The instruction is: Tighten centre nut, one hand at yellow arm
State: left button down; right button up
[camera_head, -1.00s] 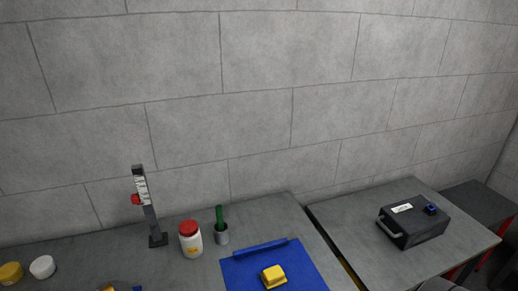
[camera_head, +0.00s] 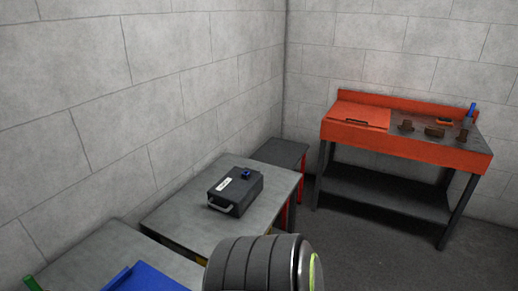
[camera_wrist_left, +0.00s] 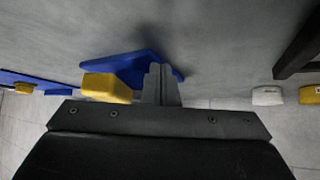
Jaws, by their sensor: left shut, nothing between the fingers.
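My left gripper (camera_wrist_left: 162,84) shows in the left wrist view with its fingers together and nothing between them. A yellow block (camera_wrist_left: 106,87) is just left of the fingers in that picture, in front of a blue plate (camera_wrist_left: 130,66). I cannot tell whether the fingers touch either of them. I cannot make out a centre nut or a yellow arm for certain in either view. My right gripper is not in view.
A dark box (camera_head: 236,192) with a handle and blue knob stands on a grey bench. A blue tray (camera_head: 145,279) lies lower left. An orange workbench (camera_head: 405,133) with small dark parts stands at the back right. White (camera_wrist_left: 267,96) and yellow (camera_wrist_left: 309,95) pieces show at right in the wrist view.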

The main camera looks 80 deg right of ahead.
pick_arm(q)
jog(key=shift+f, duration=1.4)
jog(key=shift+r, duration=0.9)
jog(key=shift+s+d, duration=0.2)
jog(key=shift+s+d, duration=0.4)
jog(key=shift+s+d, duration=0.15)
